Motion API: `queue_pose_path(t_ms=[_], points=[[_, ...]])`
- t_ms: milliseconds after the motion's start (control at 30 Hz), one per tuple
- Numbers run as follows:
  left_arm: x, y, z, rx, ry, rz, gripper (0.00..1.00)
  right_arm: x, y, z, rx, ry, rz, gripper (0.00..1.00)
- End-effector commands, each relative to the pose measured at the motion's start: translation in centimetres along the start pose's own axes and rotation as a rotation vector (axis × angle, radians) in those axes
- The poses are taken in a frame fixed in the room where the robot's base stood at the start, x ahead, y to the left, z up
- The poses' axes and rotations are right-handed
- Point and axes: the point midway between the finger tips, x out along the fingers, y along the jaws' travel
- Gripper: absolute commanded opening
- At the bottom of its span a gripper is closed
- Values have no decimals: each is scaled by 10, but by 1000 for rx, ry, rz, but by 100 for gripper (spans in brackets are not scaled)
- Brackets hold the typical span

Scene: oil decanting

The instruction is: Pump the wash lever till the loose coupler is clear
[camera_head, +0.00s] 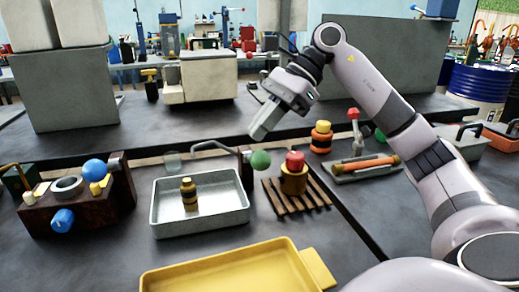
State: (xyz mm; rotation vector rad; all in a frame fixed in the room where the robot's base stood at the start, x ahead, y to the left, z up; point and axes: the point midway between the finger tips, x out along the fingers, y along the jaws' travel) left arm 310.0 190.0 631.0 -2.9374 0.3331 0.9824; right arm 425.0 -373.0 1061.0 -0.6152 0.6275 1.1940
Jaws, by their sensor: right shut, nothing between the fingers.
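A small coupler (188,193), brass-coloured with dark bands, stands upright in the grey metal wash tray (243,213). A thin bent spout (212,146) reaches over the tray's back edge from a dark post (246,165). A green ball knob (260,160) sits beside that post and looks like the wash lever's handle; its shaft is hard to make out. My right gripper (256,134) is shut and empty, above and behind the green knob and apart from it. My left gripper is not in view.
A slatted wooden rack (315,197) holds a brass, red-topped piece (294,174) right of the tray. A yellow tray (215,270) lies in front. A brown block with a blue ball (95,170) stands left. A grey holder (345,177) with an orange cylinder (365,164) is at right.

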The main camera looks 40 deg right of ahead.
Motion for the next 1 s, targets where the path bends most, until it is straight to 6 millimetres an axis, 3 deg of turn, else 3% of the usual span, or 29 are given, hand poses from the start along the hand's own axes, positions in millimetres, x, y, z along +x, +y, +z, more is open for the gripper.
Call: queue_pose_path(t_ms=[1000], points=[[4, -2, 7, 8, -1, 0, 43, 6, 4, -4, 0, 0, 0, 0]])
